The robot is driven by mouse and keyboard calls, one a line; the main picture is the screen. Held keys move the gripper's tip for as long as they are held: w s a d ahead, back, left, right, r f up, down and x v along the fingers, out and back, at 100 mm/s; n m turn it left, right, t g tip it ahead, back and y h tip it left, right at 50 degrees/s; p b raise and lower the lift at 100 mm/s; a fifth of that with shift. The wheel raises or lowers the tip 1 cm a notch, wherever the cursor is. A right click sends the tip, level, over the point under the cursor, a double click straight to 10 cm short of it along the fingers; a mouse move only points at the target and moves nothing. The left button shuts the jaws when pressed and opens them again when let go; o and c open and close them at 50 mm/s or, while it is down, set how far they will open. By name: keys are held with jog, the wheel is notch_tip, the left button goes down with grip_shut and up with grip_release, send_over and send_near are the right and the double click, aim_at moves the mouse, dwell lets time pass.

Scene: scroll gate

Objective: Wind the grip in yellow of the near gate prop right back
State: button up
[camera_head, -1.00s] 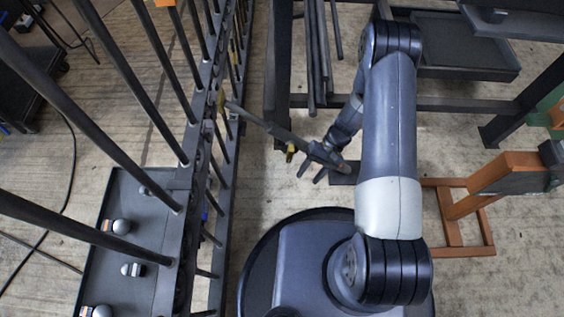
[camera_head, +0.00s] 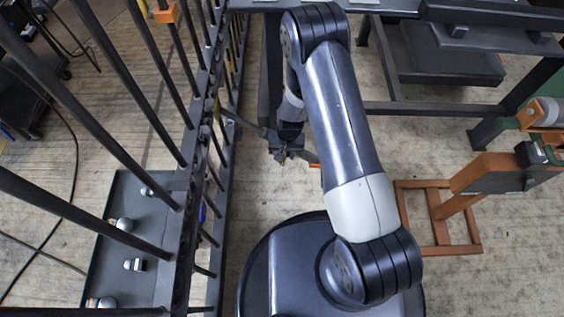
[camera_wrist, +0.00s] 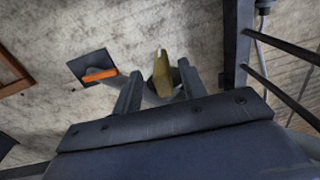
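The yellow grip (camera_wrist: 161,75) shows in the wrist view between the two fingers of my gripper (camera_wrist: 160,88). The fingers are spread apart, with a gap visible on each side of the grip, so my gripper is open around or just above it; I cannot tell the depth. A grey part lies behind the grip. In the head view the dark gate prop (camera_head: 242,122) slants from the gate (camera_head: 190,200) towards my gripper (camera_head: 281,154). My arm hides the prop's far end and the yellow grip there.
A dark plate with an orange piece (camera_wrist: 99,74) lies on the floor left of the grip in the wrist view. An orange stand (camera_head: 440,212) is at the right. A dark bench frame (camera_head: 430,108) stands behind. The floor between gate and base is clear.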

aim_at(283, 162)
jog(key=f, duration=0.2)
jog(key=f+b, duration=0.1)
jog(key=f, duration=0.2)
jog(key=shift+a+f, duration=0.25)
jog(key=shift+f, duration=0.15)
jog(key=shift+c, duration=0.3)
grip_shut()
